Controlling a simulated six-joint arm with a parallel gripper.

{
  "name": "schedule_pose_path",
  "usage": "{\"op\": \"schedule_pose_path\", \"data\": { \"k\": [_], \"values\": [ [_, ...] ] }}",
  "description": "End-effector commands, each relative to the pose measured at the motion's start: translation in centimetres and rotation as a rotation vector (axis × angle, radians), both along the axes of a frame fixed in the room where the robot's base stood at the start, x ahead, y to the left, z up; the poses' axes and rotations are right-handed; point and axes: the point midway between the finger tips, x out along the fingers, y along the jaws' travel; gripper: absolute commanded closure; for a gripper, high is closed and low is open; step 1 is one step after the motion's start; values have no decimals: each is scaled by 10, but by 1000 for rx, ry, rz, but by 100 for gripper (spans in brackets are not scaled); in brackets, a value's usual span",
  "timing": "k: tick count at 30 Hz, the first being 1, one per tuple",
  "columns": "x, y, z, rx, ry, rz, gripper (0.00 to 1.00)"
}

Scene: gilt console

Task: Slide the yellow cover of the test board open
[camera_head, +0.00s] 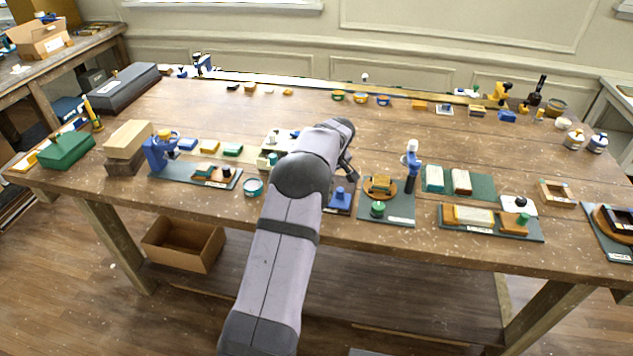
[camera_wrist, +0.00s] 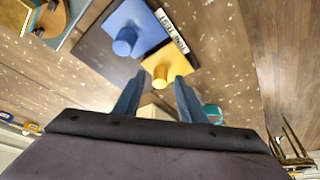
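The test board (camera_wrist: 105,42) is a dark plate with a white label at one edge, seen in the wrist view. On it lie a blue cover (camera_wrist: 140,22) with a round blue knob and a yellow cover (camera_wrist: 172,58) with a round yellow knob (camera_wrist: 160,82). The two covers sit side by side. My gripper (camera_wrist: 159,79) is open, its two blue-grey fingers apart with the yellow knob showing between their tips. I cannot tell whether they touch it. In the head view my arm hides the yellow cover; the blue cover (camera_head: 341,195) shows just right of the arm.
A teal round container (camera_wrist: 212,113) shows near the right finger; it stands left of my arm in the head view (camera_head: 253,187). A green board (camera_head: 400,213) with a green knob lies right of the test board. Bare wood lies beyond the label side.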

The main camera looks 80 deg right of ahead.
Motion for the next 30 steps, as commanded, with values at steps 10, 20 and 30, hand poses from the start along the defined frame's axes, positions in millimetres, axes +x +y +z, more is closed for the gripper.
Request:
{"op": "schedule_pose_path", "data": {
  "k": [10, 20, 30],
  "values": [
    [0, -1, -1, -2, 0, 1, 82],
    [0, -3, 0, -2, 0, 1, 100],
    [1, -30, 2, -4, -1, 2, 100]
  ]
}}
